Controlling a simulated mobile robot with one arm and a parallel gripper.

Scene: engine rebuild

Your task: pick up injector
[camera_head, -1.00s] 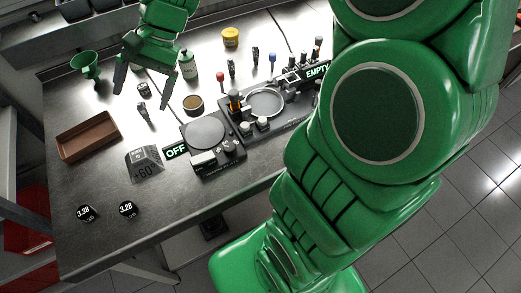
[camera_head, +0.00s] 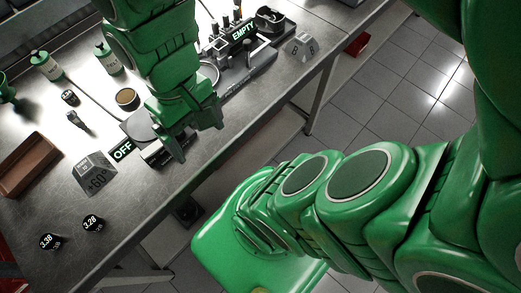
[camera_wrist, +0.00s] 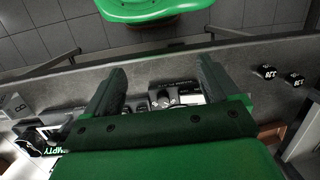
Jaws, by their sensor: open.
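My gripper (camera_head: 198,137) is open and empty. I cannot tell for sure which thing is the injector. A small dark and silver part (camera_head: 76,120) lies on the bench left of the device, away from the fingers. The tall parts behind the device are mostly hidden by my arm.
The EMPTY sign (camera_head: 243,31) and a grey block (camera_head: 300,45) are at the right. The bench's front-left surface is mostly clear.

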